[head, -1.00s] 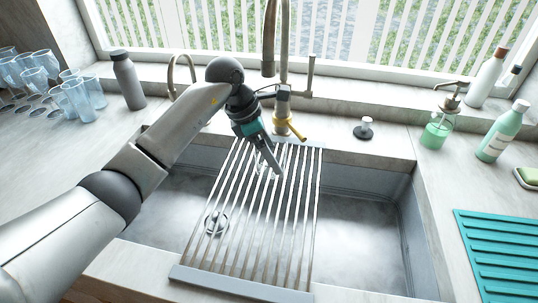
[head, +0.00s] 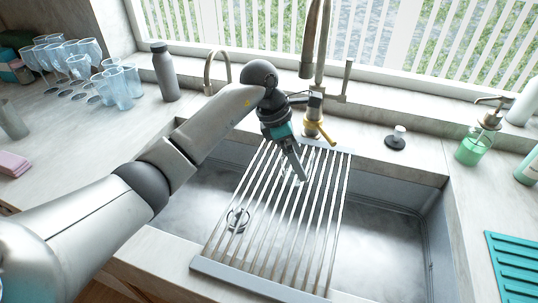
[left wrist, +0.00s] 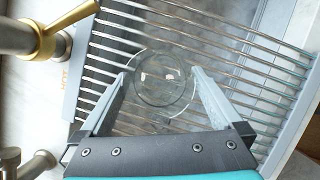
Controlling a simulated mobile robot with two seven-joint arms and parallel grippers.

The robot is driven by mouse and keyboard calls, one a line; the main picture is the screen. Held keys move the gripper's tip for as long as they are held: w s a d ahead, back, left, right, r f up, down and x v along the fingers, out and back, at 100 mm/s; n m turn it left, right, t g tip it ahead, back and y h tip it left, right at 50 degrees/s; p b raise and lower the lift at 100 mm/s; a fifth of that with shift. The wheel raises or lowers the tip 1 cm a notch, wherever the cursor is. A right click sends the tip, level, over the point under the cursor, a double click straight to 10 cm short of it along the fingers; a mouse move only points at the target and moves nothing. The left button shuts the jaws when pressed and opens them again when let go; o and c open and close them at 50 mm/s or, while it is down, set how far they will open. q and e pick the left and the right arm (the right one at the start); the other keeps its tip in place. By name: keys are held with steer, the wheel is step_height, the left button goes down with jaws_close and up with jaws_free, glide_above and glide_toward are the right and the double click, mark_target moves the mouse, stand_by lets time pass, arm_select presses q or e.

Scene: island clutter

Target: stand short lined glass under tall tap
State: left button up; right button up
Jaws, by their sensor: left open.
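A clear short glass (left wrist: 162,82) stands on the metal roll-up rack (head: 236,266) over the sink, seen from above in the left wrist view. In the head view it is only a faint outline, mostly hidden by my gripper. My left gripper (left wrist: 163,76) is open, with one finger on each side of the glass; whether they touch it I cannot tell. In the head view the gripper (head: 298,174) points down at the rack's far part. The tall tap (head: 318,48) rises just behind, with a brass collar and lever (head: 318,130). My right gripper is out of view.
Several glasses (head: 120,88) stand on the left counter, near a grey bottle (head: 166,74). A small curved tap (head: 216,66) is left of the tall tap. A green soap dispenser (head: 474,146) and teal mat (head: 515,266) are right. The sink (head: 385,240) is open beside the rack.

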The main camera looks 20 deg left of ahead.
arm_select(q)
steer(key=s+a, duration=0.1)
steer(key=a, duration=0.2)
steer(key=s+a, duration=0.2)
steer(key=a, duration=0.2)
steer(key=s+a, duration=0.1)
steer(key=a, duration=0.3)
steer(key=shift+s+a+r+b, duration=0.2)
steer(key=shift+s+r+b, duration=0.1)
steer(key=shift+b, duration=0.1)
